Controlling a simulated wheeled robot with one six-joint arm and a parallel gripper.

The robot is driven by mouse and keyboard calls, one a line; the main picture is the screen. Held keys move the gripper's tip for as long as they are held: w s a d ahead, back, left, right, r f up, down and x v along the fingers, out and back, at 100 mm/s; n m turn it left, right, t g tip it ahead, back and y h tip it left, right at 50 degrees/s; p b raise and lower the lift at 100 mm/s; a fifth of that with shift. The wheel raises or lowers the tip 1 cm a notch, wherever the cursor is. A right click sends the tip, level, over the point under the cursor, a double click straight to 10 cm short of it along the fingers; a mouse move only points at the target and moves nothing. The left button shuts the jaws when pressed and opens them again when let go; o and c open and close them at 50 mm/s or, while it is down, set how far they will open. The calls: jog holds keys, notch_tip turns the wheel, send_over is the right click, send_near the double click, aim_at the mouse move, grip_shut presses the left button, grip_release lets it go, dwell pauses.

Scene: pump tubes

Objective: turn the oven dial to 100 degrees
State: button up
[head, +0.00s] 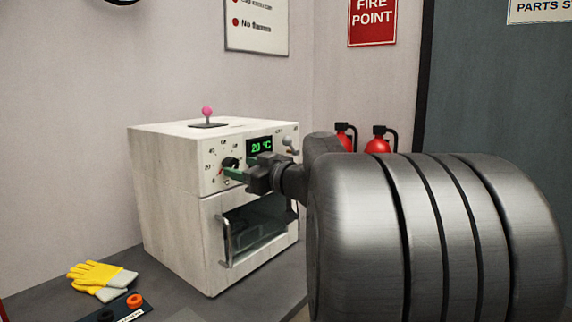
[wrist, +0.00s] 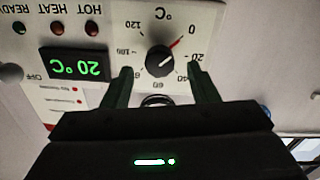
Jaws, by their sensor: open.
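The pale oven (head: 165,195) stands on a grey bench in the head view. Its black dial (head: 230,163) is on the upper front panel, beside a green display (head: 260,145) reading 20 °C. In the wrist view the panel looks upside down, with the dial (wrist: 159,60) inside a printed scale from 0 to 120. A red mark lies near the 0; I cannot tell the exact setting. My gripper (wrist: 161,70) is open, its green fingertips spread on either side of the dial's lower part. In the head view my gripper (head: 232,175) is close to the panel; contact is unclear.
A small lever (head: 290,145) sits right of the display, and a pink-tipped lever (head: 207,114) stands on top. The oven door handle (head: 225,243) is below. Yellow gloves (head: 100,277) lie on the bench at left. Red extinguishers (head: 378,144) stand behind my arm.

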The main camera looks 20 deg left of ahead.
jog(key=shift+x, duration=1.15)
jog(key=c, duration=1)
